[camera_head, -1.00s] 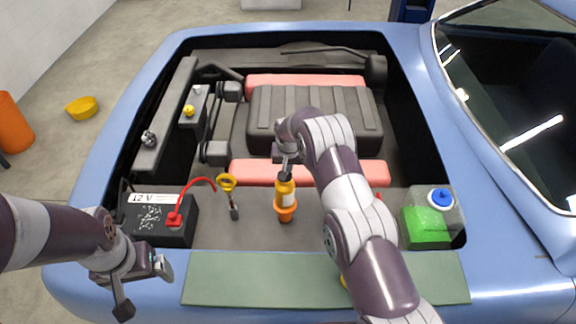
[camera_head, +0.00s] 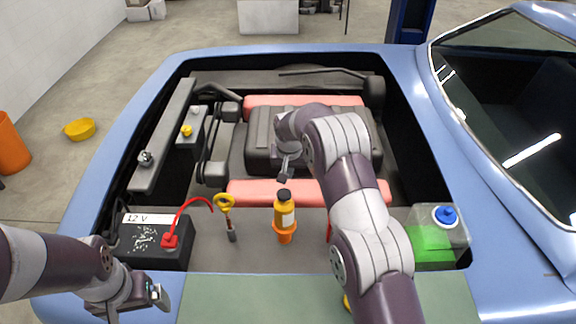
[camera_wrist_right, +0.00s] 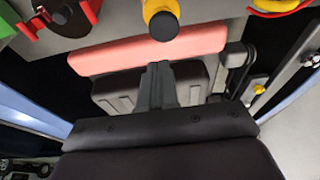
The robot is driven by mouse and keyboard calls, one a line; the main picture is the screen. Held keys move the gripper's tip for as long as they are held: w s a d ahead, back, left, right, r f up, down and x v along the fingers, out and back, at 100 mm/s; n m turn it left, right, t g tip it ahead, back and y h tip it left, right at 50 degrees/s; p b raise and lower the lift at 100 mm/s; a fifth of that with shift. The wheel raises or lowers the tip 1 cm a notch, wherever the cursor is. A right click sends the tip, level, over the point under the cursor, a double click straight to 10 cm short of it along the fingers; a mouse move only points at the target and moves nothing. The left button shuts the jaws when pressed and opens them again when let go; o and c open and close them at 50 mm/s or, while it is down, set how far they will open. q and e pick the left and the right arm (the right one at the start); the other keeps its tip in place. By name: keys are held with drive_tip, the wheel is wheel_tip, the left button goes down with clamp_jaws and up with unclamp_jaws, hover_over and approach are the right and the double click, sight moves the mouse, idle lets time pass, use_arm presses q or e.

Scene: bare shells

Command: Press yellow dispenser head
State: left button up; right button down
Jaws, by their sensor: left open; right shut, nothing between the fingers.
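The yellow bottle (camera_head: 284,217) with a black cap and pale label stands upright in an orange holder (camera_head: 284,238) near the front of the engine bay. Its black top is fully visible. My right gripper (camera_head: 284,178) is shut and empty, just beyond and above the cap, apart from it. In the right wrist view the shut fingers (camera_wrist_right: 158,68) point toward the bottle's black cap (camera_wrist_right: 163,24), with a gap between them. My left gripper (camera_head: 158,295) is open and empty, low at the left, in front of the battery and far from the bottle.
A 12 V battery (camera_head: 152,240) with a red clamp and cable sits at the left. A yellow-ringed dipstick (camera_head: 225,203) stands left of the bottle. A blue-capped tank with green fluid (camera_head: 430,243) is at the right. A green mat (camera_head: 250,300) covers the front edge.

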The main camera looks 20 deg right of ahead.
wheel_tip(320, 180, up, 4)
drive_tip(key=b, duration=0.1)
hover_over(289, 193)
drive_tip(key=s, duration=0.2)
use_arm(q)
drive_tip(key=shift+f, duration=1.1)
use_arm(e)
drive_tip(key=shift+a+r, duration=0.3)
drive_tip(key=shift+r, duration=0.3)
drive_tip(key=p+x, duration=0.2)
drive_tip(key=x, duration=0.1)
drive_tip(key=s+p+x, duration=0.1)
drive_tip(key=p+x, duration=0.1)
drive_tip(key=x, duration=0.2)
drive_tip(key=s+p+x, duration=0.1)
drive_tip(key=p+x, duration=0.1)
drive_tip(key=x, duration=0.2)
drive_tip(key=shift+w+a+f, duration=0.1)
drive_tip(key=shift+f, duration=0.35)
use_arm(q)
wheel_tip(289, 193, up, 7)
drive_tip(key=shift+s+a+f, duration=0.2)
drive_tip(key=shift+s, duration=0.1)
use_arm(e)
drive_tip(key=shift+f, duration=0.35)
